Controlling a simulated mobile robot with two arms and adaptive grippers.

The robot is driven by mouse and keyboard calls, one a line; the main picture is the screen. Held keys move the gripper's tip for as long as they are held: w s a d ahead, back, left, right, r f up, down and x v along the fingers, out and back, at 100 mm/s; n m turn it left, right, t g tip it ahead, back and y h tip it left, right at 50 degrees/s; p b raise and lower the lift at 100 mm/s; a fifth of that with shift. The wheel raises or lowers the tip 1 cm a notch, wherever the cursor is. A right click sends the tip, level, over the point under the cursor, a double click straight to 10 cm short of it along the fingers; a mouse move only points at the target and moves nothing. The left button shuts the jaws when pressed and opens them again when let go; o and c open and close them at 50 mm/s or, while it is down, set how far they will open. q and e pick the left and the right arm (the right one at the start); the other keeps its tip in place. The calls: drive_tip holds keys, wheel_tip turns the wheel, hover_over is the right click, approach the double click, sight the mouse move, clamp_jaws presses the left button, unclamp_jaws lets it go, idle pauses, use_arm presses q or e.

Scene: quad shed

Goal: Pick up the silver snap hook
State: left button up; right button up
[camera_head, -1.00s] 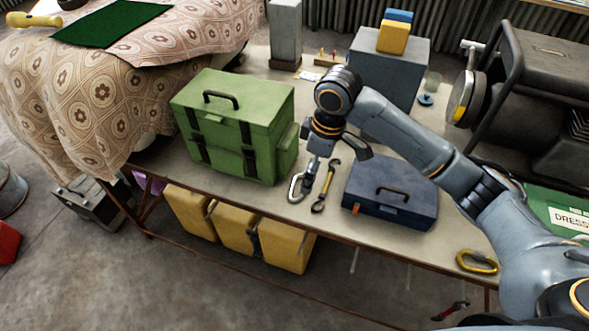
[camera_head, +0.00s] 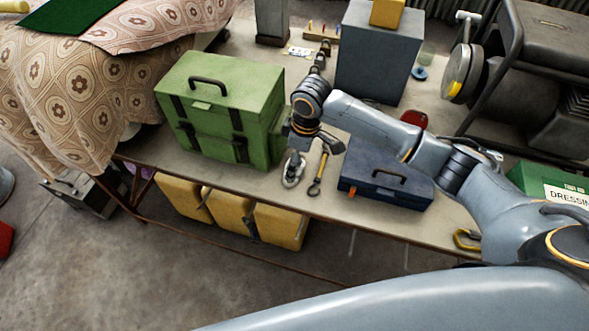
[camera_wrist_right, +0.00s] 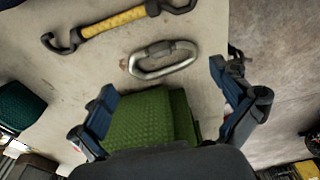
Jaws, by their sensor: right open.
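My left gripper is not in view.
The green case (camera_head: 215,115) stands to the left and the dark blue toolbox (camera_head: 384,188) to the right. A yellow clip (camera_head: 466,240) lies near the bench's right front edge (camera_head: 350,229).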

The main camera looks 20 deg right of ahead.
drive_tip(key=f, duration=0.3)
drive_tip(key=shift+w+a+f, duration=0.15)
drive_tip(key=shift+w+a, duration=0.05)
drive_tip(key=shift+a, duration=0.15)
drive_tip(key=shift+f, duration=0.15)
drive_tip(key=shift+s, duration=0.25)
drive_tip(key=c, duration=1.7)
clamp_jaws()
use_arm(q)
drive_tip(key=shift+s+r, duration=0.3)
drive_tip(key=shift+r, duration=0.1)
use_arm(e)
drive_tip(key=shift+w, duration=0.2)
